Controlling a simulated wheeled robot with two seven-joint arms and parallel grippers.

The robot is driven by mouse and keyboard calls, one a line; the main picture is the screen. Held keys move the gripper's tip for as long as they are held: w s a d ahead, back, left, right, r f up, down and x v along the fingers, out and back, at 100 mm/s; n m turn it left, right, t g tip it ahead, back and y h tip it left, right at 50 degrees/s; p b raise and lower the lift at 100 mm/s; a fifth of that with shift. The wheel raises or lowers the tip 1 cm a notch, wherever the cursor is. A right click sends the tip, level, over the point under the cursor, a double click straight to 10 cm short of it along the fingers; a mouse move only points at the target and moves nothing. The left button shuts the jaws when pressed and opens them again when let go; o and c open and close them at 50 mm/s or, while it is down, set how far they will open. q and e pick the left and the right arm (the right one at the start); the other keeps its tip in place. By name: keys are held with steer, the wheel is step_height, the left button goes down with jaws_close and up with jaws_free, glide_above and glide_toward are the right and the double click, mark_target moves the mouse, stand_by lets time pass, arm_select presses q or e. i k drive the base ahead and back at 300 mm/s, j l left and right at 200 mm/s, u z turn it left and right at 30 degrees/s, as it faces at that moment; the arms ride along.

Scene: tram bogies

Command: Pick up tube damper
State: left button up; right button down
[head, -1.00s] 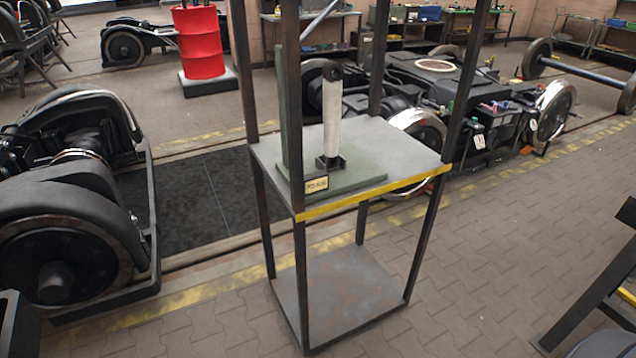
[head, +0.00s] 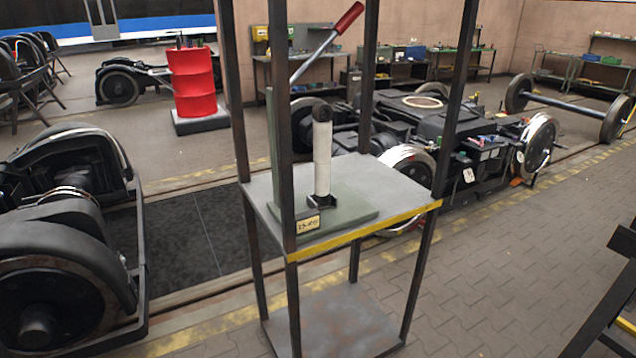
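The tube damper (head: 322,158) is a white upright cylinder with a dark eye at its top. Its foot sits in a dark bracket on a green base plate (head: 350,218) with a small yellow label. The base plate rests on the grey upper shelf (head: 400,190) of a dark metal frame stand with a yellow front edge. A green upright and a dark post stand just left of the damper. A lever with a red handle (head: 349,17) rises above it to the upper right. Neither of my grippers shows in the head view.
The stand's dark posts (head: 455,90) surround the shelf. A bogie (head: 430,130) stands behind, another bogie (head: 60,230) at the left. A red barrel (head: 194,95) is at the back left. A dark frame (head: 610,290) cuts in at the right. Paved floor (head: 500,270) is clear at the front right.

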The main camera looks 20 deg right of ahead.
mark_target(322, 125)
steer(key=l+u, duration=0.15)
steer(key=u, duration=0.2)
steer(key=l+u, duration=0.15)
steer(key=u, duration=0.15)
steer(key=l+u, duration=0.15)
steer(key=u, duration=0.2)
steer(key=k+l+u, duration=0.2)
steer(key=l, duration=0.35)
steer(key=k+l+u, duration=0.2)
steer(key=l, duration=0.35)
steer(key=k+l+u, duration=0.25)
steer(key=l, duration=0.25)
steer(key=k+l+u, duration=0.2)
steer(key=k+l, duration=0.15)
